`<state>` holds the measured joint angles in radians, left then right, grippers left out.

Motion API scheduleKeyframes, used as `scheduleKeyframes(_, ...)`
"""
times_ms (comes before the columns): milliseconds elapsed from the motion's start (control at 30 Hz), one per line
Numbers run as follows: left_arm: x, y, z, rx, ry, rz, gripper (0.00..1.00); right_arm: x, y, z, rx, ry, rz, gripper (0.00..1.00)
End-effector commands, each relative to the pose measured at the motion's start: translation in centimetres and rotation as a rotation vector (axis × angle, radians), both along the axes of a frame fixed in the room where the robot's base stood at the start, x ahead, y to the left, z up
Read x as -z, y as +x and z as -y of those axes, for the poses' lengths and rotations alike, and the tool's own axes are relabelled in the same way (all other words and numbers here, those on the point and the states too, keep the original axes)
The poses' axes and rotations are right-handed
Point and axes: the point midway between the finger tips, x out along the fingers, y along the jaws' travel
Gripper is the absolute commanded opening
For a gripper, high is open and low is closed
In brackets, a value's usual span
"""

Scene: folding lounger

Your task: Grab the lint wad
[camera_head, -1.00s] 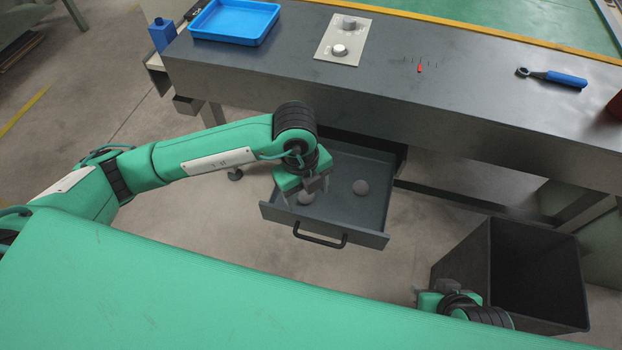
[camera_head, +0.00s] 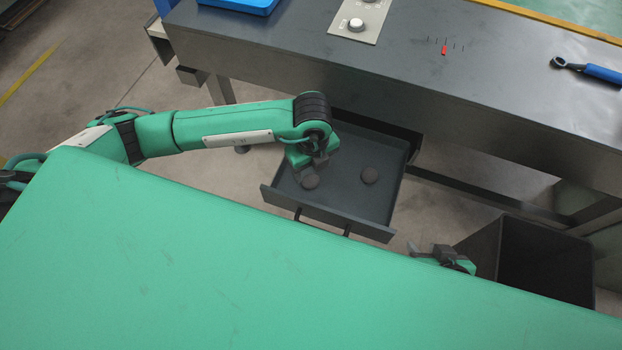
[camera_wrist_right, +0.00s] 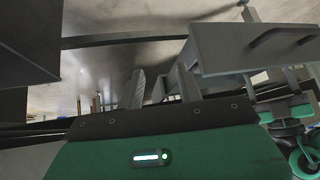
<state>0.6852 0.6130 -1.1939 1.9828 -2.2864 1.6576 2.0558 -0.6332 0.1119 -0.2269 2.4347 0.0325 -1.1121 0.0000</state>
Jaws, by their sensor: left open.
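Two round, dark grey-brown wads lie in the open drawer in the head view: a left wad (camera_head: 310,182) and a right wad (camera_head: 369,175). My left gripper (camera_head: 311,172) points down into the drawer (camera_head: 342,211), right at the left wad. It is open; its fingers partly cover that wad's upper edge, and I cannot tell whether they touch it. My right gripper (camera_head: 430,251) is beside the bin, far from the wads. In the right wrist view its two fingers (camera_wrist_right: 160,90) stand apart with nothing between them.
The drawer sticks out below the grey bench (camera_head: 400,70). A dark open bin (camera_head: 545,262) stands at the right. On the bench are a blue tray (camera_head: 240,4), a button panel (camera_head: 358,22), a small red item (camera_head: 444,50) and a blue-handled tool (camera_head: 602,73).

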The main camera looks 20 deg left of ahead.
Motion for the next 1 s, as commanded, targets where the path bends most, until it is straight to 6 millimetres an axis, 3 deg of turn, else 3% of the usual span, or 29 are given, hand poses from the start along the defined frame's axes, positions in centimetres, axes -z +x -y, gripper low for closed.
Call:
scheduleKeyframes(300,4.5,-0.3,-0.1,0.000,0.002,-0.002,0.65,0.4,0.8,-1.6,-0.018,0.048,0.092,0.36)
scheduleKeyframes(600,4.9,-0.3,-0.1,0.001,0.001,-0.001,0.65,0.2,1.0,-1.8,-0.020,0.056,0.106,0.36)
scheduleKeyframes(833,4.9,-0.3,-0.1,0.001,0.001,-0.001,0.19,0.2,1.0,-1.8,-0.018,0.056,0.106,0.36)
scheduleKeyframes(1000,4.9,-0.3,-0.1,0.001,0.001,-0.001,0.17,0.2,1.0,-1.8,-0.018,0.056,0.106,0.36)
